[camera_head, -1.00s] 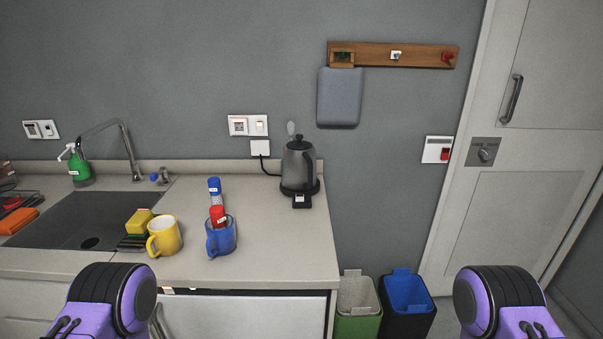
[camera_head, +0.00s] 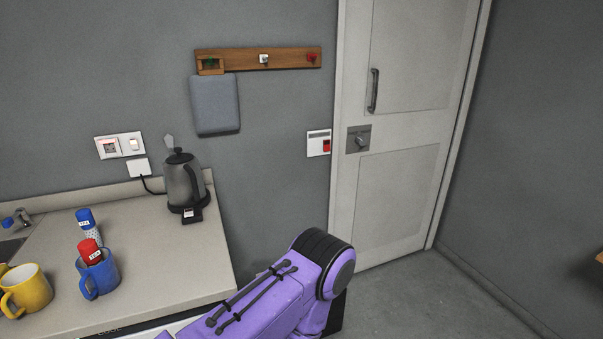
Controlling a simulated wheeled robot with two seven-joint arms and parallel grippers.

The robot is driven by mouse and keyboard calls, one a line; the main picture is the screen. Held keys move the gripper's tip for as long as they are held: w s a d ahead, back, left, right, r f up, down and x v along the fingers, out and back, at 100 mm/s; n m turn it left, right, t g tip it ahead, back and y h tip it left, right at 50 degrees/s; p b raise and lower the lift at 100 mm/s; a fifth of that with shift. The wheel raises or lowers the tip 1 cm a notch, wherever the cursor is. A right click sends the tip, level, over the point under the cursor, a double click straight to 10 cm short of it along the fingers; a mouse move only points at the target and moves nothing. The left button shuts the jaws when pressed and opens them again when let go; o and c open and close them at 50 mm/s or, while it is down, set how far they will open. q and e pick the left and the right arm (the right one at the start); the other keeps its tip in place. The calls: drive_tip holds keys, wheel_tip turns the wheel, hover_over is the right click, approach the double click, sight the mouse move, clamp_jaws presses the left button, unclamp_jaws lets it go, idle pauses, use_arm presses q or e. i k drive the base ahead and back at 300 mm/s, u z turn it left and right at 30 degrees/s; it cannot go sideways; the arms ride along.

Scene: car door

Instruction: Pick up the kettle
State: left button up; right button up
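The kettle (camera_head: 181,180) is dark grey with a black lid and a handle on its right side. It stands upright on its black base (camera_head: 188,211) at the back right of the counter, by the wall. A purple arm of mine crosses the bottom middle, in front of the counter's right edge and apart from the kettle. Neither gripper shows in the head view, so I cannot see whether they are open or shut.
A blue mug (camera_head: 98,278) with a red-capped item in it and a yellow mug (camera_head: 27,292) stand front left on the counter (camera_head: 160,262). A blue-capped container (camera_head: 87,222) is behind them. A closed door (camera_head: 400,130) is at the right, with clear floor before it.

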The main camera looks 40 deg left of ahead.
sight(183, 183)
drive_tip(key=z, duration=1.45)
drive_tip(key=k, duration=1.8)
drive_tip(key=u, duration=1.4)
